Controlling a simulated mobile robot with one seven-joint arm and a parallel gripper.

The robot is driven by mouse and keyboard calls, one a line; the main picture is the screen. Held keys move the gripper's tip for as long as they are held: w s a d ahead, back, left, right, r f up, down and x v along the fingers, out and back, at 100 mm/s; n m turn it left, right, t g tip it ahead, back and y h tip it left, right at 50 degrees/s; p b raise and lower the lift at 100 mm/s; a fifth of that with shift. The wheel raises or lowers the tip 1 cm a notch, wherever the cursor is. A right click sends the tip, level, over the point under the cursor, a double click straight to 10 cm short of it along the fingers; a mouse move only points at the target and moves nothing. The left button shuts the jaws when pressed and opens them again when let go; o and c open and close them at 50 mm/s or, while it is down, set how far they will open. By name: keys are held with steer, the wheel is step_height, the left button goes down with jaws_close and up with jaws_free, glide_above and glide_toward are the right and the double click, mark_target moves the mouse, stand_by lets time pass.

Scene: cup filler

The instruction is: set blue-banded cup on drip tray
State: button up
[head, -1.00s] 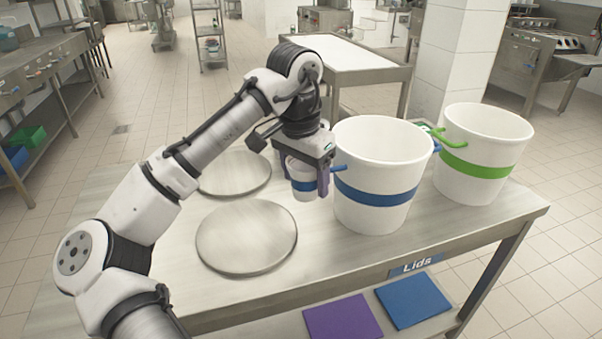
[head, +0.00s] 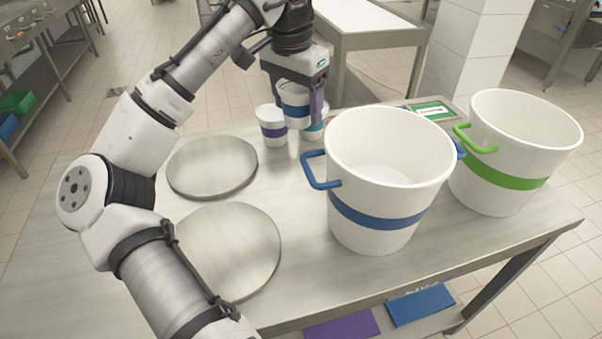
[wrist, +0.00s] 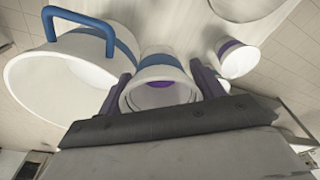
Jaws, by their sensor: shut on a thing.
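The blue-banded cup (head: 294,99) is white and upright between the purple fingers of my gripper (head: 297,108), which is shut on it. It appears held above the table, in front of two other cups. In the wrist view the same cup (wrist: 160,72) sits between the fingers (wrist: 163,84), with its open mouth towards the camera. Two round flat metal discs, one farther (head: 212,166) and one nearer (head: 228,252), lie left of centre on the table. I cannot tell whether either is the drip tray.
A purple-banded cup (head: 272,134) and a teal-banded cup (head: 312,132) stand close behind. A big blue-banded bucket (head: 378,212) with handles stands to the right, a green-banded bucket (head: 505,182) beyond it. A green-framed panel (head: 433,110) lies behind. Bare table (head: 292,215) shows between discs and bucket.

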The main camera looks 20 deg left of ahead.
steer(key=shift+w+f, duration=0.1)
steer(key=shift+f, duration=0.1)
step_height(320, 180, down, 20)
steer(key=shift+r, duration=0.25)
steer(key=shift+f, duration=0.2)
steer(key=o, duration=1)
steer(key=shift+r, duration=0.1)
